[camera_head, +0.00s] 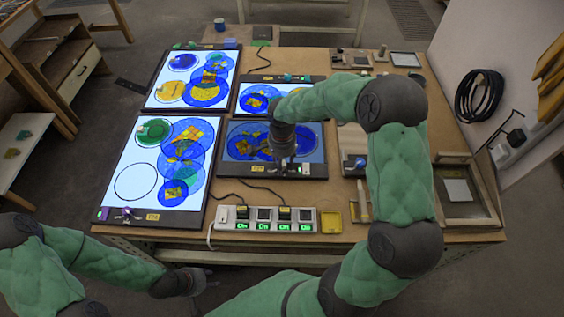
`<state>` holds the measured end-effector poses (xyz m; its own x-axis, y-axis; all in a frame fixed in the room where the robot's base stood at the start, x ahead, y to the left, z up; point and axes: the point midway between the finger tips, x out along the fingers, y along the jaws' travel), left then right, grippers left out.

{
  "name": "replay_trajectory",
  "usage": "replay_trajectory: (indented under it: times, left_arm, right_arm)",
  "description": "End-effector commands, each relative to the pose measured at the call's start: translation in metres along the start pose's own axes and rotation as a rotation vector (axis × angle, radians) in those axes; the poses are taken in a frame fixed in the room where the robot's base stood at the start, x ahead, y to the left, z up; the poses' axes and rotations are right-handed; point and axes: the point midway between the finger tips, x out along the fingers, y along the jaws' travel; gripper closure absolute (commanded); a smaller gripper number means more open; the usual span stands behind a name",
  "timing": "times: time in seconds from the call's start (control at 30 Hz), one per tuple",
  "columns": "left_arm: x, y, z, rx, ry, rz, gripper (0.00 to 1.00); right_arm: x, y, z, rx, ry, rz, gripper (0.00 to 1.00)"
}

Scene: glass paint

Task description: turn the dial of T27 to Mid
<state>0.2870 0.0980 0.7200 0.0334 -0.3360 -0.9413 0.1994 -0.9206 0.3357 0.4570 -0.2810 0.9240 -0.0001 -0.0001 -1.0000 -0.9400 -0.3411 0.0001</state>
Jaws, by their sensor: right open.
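Several light panels with blue and yellow glass pieces lie on the table; their yellow labels are too small to read, so I cannot tell which is T27. My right gripper (284,166) is open and points down at the front edge of the middle panel (233,150), which glows dimmer than the others. My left gripper (203,281) looks open and empty, low in front of the table's front edge.
A large lit panel (125,160) lies at the left, another (165,70) behind it, a smaller one (247,100) behind the middle panel. A power strip (262,226) with green displays lies in front.

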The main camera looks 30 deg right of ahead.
Motion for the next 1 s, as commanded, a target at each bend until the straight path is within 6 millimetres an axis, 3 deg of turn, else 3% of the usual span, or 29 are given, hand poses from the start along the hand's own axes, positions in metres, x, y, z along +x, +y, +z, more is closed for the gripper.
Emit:
replay_trajectory:
  times: [0.27,0.43,0.77,1.0]
  left_arm:
    - [-0.0001,0.0000,0.0000,0.000,0.000,0.000,0.60]
    - [-0.0001,0.0000,-0.0001,0.000,0.000,0.000,0.60]
    - [-0.0005,0.0002,-0.0001,0.000,0.000,0.000,0.60]
    - [-0.0028,0.0010,0.0001,0.000,0.000,0.000,0.60]
  right_arm:
    - [0.0007,0.0000,-0.0001,0.000,0.000,0.000,0.51]
    - [0.0007,0.0000,-0.0001,0.000,0.000,0.000,0.99]
    - [0.0002,-0.0003,-0.0006,-0.021,0.001,-0.001,1.00]
    - [-0.0002,-0.0005,-0.0008,-0.131,0.001,-0.001,1.00]
